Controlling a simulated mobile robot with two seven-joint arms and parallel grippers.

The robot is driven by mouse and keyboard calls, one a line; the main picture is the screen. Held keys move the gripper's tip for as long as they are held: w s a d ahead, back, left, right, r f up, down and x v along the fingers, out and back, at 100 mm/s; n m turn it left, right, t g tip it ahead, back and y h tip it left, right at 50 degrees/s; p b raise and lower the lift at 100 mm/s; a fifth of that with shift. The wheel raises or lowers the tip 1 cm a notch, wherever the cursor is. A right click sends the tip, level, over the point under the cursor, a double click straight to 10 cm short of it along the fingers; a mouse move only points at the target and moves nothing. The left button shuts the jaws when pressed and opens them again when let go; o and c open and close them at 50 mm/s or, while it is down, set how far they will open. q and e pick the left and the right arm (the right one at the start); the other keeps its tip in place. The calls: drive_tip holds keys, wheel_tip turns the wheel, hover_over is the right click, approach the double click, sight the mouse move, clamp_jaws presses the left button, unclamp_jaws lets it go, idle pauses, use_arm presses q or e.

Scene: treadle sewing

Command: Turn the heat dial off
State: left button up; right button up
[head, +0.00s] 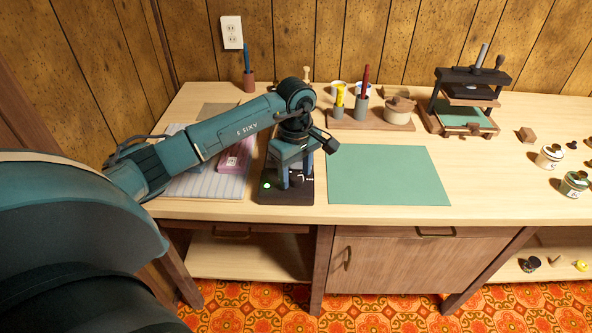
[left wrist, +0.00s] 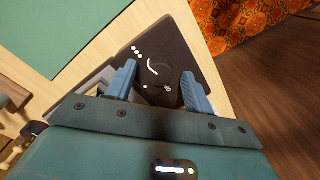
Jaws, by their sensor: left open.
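The heat dial (left wrist: 161,72) is a dark round knob on the front of a black base (head: 270,197), with a white pointer line and white marks around it. In the left wrist view the black base (left wrist: 190,45) lies below my gripper, and the dial sits between the two blue fingers. My left gripper (head: 296,183) points down over the base in the head view; it is open, with a finger on each side of the dial (left wrist: 158,72). Whether the fingers touch it, I cannot tell. A small green light (head: 267,185) glows on the base. My right gripper is not in view.
A green mat (head: 390,175) lies right of the base. A striped pad (head: 205,180) and a pink box (head: 235,157) lie to its left. A tray (head: 350,123) with cups and a pot, and a press (head: 465,100), stand behind. The table's front edge is close.

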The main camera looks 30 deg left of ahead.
use_arm(q)
drive_tip(key=shift+c, duration=0.2)
drive_tip(key=c, duration=0.9)
